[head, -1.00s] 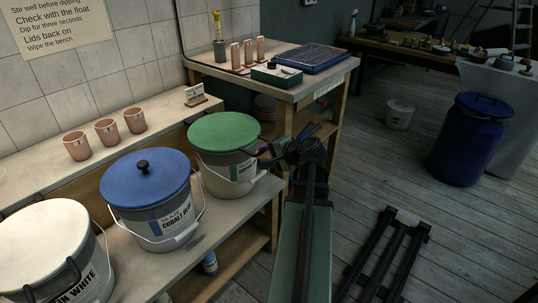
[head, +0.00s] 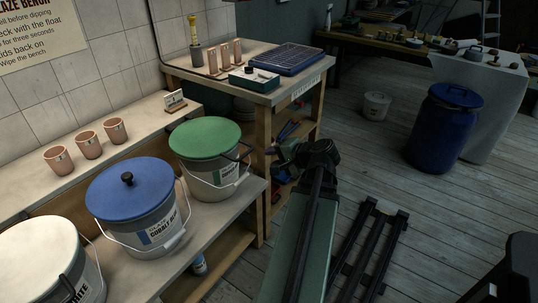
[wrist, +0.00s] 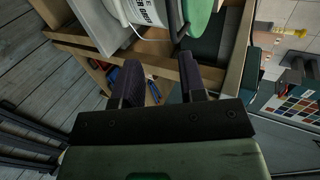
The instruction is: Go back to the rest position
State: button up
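My gripper (head: 244,153) is at the end of my arm, just right of the green-lidded bucket (head: 205,139) in the head view. In the wrist view the two dark fingers of my gripper (wrist: 158,72) are spread, with nothing between them. The green-lidded bucket also shows at the top of the wrist view (wrist: 150,12). The blue-lidded cobalt bucket (head: 130,188) and a white-lidded bucket (head: 38,252) stand in a row with it on the bench. All three lids sit on their buckets.
Several pink cups (head: 88,145) stand on the ledge behind. A side table (head: 212,76) holds a blue tray (head: 285,61) and a teal box (head: 254,79). A blue barrel (head: 444,128) and a white pail (head: 375,106) stand on the floor. Open floor lies to the right.

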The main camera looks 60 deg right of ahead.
jog(key=w+a+f+n+g+y, duration=0.2)
jog(key=w+a+f+n+g, duration=0.2)
jog(key=a+f+n+g, duration=0.55)
jog(key=w+a+n+g+h, duration=0.1)
jog(key=w+a+n, duration=0.2)
jog(key=a, duration=0.7)
jog(key=w+a+n+g, duration=0.1)
jog(key=w+a+n, duration=0.15)
jog(key=a, duration=0.75)
jog(key=w+a+n+g+h, duration=0.1)
jog(key=w+a+n, duration=0.2)
jog(key=a, duration=0.7)
notch_tip(320, 180, up, 23)
jog(key=a+p, duration=0.2)
jog(key=p, duration=2)
jog(key=shift+p, duration=0.35)
jog(key=shift+a, duration=0.15)
